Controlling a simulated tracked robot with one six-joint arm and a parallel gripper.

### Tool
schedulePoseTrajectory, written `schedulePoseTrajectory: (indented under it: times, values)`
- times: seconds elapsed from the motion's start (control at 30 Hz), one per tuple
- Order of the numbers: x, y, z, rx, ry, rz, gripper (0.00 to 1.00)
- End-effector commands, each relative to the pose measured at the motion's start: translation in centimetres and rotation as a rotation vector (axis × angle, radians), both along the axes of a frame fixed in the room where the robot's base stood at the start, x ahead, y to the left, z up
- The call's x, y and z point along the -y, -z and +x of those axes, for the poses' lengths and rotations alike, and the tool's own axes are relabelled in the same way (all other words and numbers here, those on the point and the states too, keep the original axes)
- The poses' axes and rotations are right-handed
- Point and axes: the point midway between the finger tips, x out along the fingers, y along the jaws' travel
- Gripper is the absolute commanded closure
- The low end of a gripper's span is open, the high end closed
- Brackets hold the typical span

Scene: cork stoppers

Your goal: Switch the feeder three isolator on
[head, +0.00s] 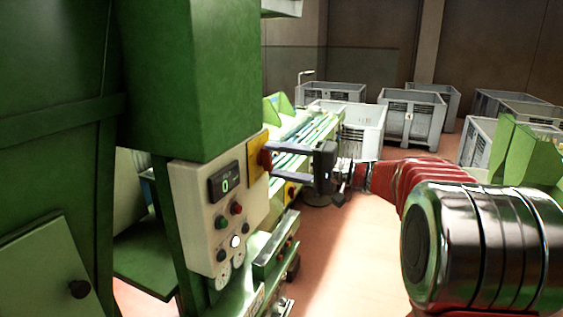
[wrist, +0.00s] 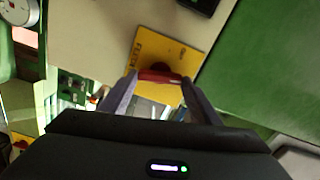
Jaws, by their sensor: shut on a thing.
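The isolator is a yellow plate (head: 254,174) with a red handle (head: 264,157), on the right edge of a cream control panel (head: 190,205). In the wrist view the plate (wrist: 188,52) carries partly readable lettering that starts like "FEED". The red handle (wrist: 158,76) lies across between my fingertips there. My gripper (head: 267,159) reaches in from the right, its fingers shut on the handle; it also shows in the wrist view (wrist: 159,79). The fingers hide the handle's ends, and I cannot read its on or off mark.
The panel has a dark display (head: 225,182), several buttons and dials. A green machine housing (head: 190,75) stands above and left. Grey crates (head: 411,116) stand at the back; the floor between is open.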

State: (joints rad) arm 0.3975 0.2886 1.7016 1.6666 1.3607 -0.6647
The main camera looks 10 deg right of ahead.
Motion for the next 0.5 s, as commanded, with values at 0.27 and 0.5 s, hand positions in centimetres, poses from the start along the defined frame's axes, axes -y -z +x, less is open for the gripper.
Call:
schedulePoseTrajectory:
  times: [0.27, 0.5]
  values:
    - [-0.21, 0.12, 0.05, -0.144, -0.003, 0.104, 0.66]
    - [-0.21, 0.19, 0.06, -0.198, -0.003, 0.142, 0.66]
